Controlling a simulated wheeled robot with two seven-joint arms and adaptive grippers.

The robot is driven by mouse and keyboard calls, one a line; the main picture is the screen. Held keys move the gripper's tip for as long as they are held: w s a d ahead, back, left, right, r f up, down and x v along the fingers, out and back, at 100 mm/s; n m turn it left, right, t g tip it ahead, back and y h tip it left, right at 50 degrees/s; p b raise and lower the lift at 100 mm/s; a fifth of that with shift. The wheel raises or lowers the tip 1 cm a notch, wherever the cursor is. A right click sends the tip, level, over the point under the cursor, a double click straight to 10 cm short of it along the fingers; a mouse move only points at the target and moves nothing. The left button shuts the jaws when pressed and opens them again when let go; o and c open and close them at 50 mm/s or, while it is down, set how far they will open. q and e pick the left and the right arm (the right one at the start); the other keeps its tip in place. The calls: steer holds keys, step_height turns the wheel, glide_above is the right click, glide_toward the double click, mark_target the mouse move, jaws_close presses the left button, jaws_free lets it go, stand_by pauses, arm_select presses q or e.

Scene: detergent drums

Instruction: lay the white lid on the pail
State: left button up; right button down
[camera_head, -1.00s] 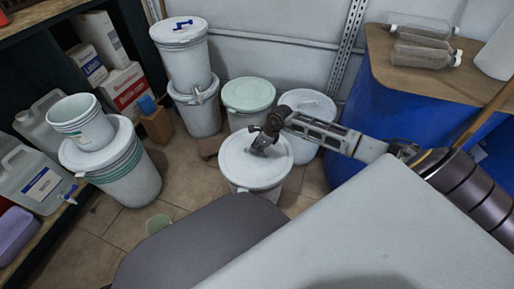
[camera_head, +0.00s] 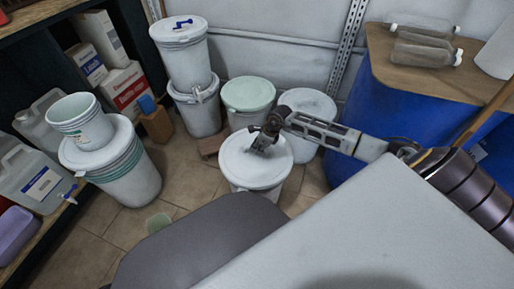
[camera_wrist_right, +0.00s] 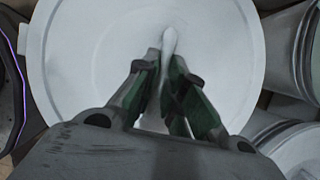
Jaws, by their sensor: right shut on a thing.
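The white lid (camera_head: 238,160) is at the top of a white pail (camera_head: 262,190) on the floor in the middle of the head view. It covers the pail's mouth; whether it sits fully on the rim I cannot tell. My right gripper (camera_head: 262,143) comes in from the right, over the lid's centre. In the right wrist view the gripper (camera_wrist_right: 168,85) is shut on the raised handle of the lid (camera_wrist_right: 90,40), with the lid's disc filling most of the picture. My left gripper is not in view.
A green-lidded pail (camera_head: 248,95) and another white-lidded pail (camera_head: 310,103) stand close behind. Stacked pails (camera_head: 183,55) are at the back left. A pail (camera_head: 125,165) with a small bucket (camera_head: 80,118) on it stands left. A blue drum (camera_head: 400,110) is at right.

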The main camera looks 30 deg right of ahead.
steer(key=c, duration=1.4)
jaws_free()
steer(key=o, duration=0.5)
steer(key=shift+c, duration=0.2)
steer(key=shift+r, duration=0.15)
steer(key=shift+r+p, duration=2.65)
steer(key=shift+r, duration=0.75)
